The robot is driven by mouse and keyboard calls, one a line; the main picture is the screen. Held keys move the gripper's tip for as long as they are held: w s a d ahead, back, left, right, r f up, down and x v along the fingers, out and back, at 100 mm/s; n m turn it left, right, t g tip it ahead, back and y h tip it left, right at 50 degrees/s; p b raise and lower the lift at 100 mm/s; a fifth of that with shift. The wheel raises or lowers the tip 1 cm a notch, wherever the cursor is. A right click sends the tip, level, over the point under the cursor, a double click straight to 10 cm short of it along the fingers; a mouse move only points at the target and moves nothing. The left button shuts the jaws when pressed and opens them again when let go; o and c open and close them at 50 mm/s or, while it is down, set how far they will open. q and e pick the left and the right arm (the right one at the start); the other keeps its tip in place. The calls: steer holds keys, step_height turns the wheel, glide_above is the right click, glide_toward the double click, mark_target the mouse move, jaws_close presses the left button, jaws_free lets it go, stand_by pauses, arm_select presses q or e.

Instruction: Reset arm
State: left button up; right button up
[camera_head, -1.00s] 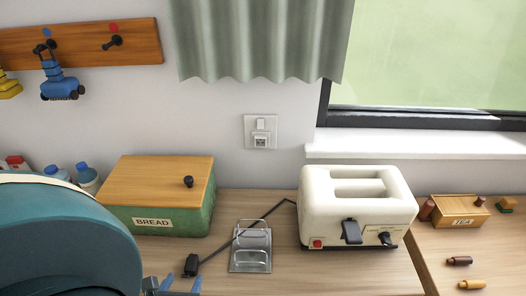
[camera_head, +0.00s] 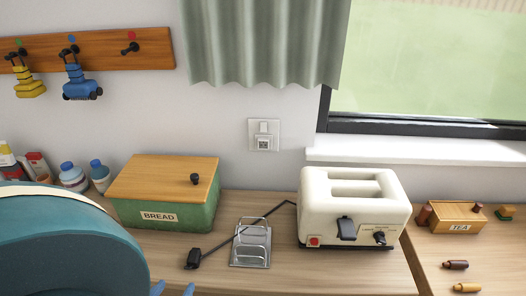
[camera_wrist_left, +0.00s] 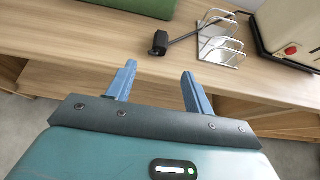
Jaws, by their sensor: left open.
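My left gripper (camera_wrist_left: 156,84) is open and empty in the left wrist view, its two blue fingers apart in front of the counter's edge. In the head view only the tips of the left gripper (camera_head: 173,289) show at the bottom edge, beside my teal arm. A black plug (camera_head: 194,258) on a dark cord lies on the counter beyond the fingers; it also shows in the left wrist view (camera_wrist_left: 159,43). My right gripper is in neither view.
A wire toast rack (camera_head: 250,244) stands between the plug and a cream toaster (camera_head: 352,212). A green bread box (camera_head: 160,215) stands at the back left. A wooden tea box (camera_head: 458,217) is at right. The front counter (camera_head: 320,275) is clear.

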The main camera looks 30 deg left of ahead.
arm_select(q)
steer(key=shift+f, duration=0.1)
steer(key=w+d+f+n+h, duration=0.4)
steer(key=d+n, duration=0.5)
steer(key=n, duration=0.3)
steer(key=w+d+f+n+h, duration=0.4)
steer(key=d+n, duration=0.5)
steer(key=n, duration=0.4)
steer(key=shift+w+d+f+n, duration=0.3)
steer(key=shift+w+d+f, duration=0.1)
steer(key=shift+w+f, duration=0.1)
steer(key=shift+w+d+n+h, duration=0.2)
steer(key=shift+d+n+h, duration=0.3)
steer(key=shift+n, duration=0.2)
